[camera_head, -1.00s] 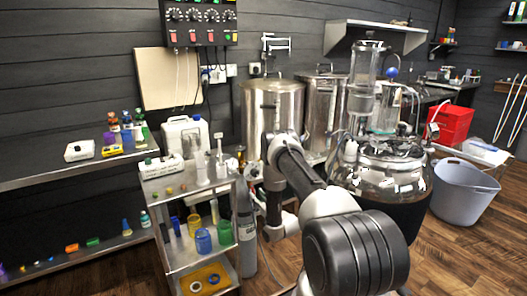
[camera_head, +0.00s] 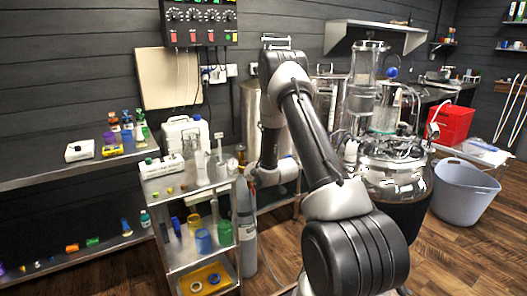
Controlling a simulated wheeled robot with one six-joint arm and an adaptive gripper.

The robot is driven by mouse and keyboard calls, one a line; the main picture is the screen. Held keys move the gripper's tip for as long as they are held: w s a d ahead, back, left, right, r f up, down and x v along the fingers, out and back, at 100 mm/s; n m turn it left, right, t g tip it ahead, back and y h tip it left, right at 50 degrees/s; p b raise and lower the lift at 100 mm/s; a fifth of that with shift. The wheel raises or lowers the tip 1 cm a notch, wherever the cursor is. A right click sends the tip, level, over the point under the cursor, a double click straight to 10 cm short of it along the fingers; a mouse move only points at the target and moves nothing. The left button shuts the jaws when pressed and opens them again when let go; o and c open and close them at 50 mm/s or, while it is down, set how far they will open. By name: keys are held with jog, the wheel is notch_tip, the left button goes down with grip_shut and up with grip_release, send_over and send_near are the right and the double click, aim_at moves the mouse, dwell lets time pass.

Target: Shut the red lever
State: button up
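I cannot make out a red lever in this view; my raised arm covers much of the steel kettles (camera_head: 250,110) behind it, where small fittings would be hidden. The end of my arm, with my gripper (camera_head: 250,180), hangs low in front of the left kettle, just right of the steel cart and above the grey gas cylinder. The fingers are too small and dark to tell whether they are open or shut. I see nothing held.
A steel cart (camera_head: 163,223) with jars and cups stands left of the grey gas cylinder (camera_head: 245,235). A glass vessel (camera_head: 395,175) stands right of my arm. A grey tub (camera_head: 463,195) and a red bin (camera_head: 452,124) are farther right. Wooden floor is free at the right front.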

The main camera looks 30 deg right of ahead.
jog(key=s+a+r+g, duration=0.1)
jog(key=s+r, duration=0.3)
jog(key=r, duration=0.6)
jog(key=s+a+r+g, duration=0.1)
jog(key=s+a+r, duration=0.2)
jog(key=r, duration=0.6)
jog(key=shift+s+a+r, duration=0.15)
jog(key=shift+s+r, duration=0.25)
jog(key=shift+s, duration=0.3)
